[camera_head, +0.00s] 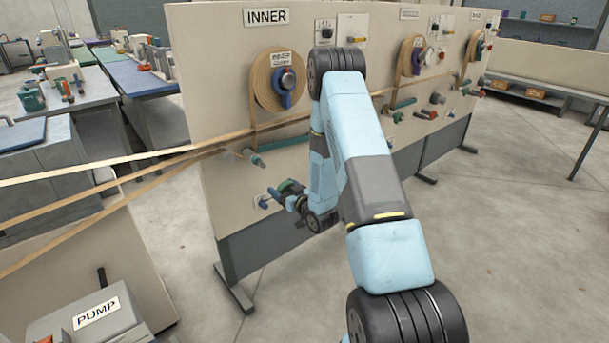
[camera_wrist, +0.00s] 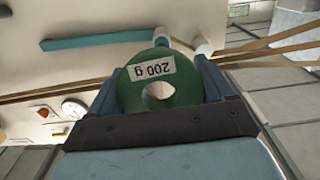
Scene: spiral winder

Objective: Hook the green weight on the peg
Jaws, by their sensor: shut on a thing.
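The green weight is a thick disc with a centre hole and an upside-down "200 g" label. It fills the middle of the wrist view (camera_wrist: 186,92) and shows small in the head view (camera_head: 290,187). My gripper (camera_head: 292,200) is shut on it, with a blue finger on each side of the disc in the wrist view. It holds the weight low in front of the INNER panel (camera_head: 222,105). A small blue peg-like part (camera_head: 264,203) sticks out just left of the weight. I cannot tell whether it is the peg, or whether the weight touches it.
Above the gripper are a teal-ended roller (camera_head: 255,159) and a tape reel (camera_head: 278,80). Brown tape strands (camera_head: 150,160) run left from the panel. A PUMP box (camera_head: 95,315) stands at lower left. My arm hides part of the panel. The floor at right is open.

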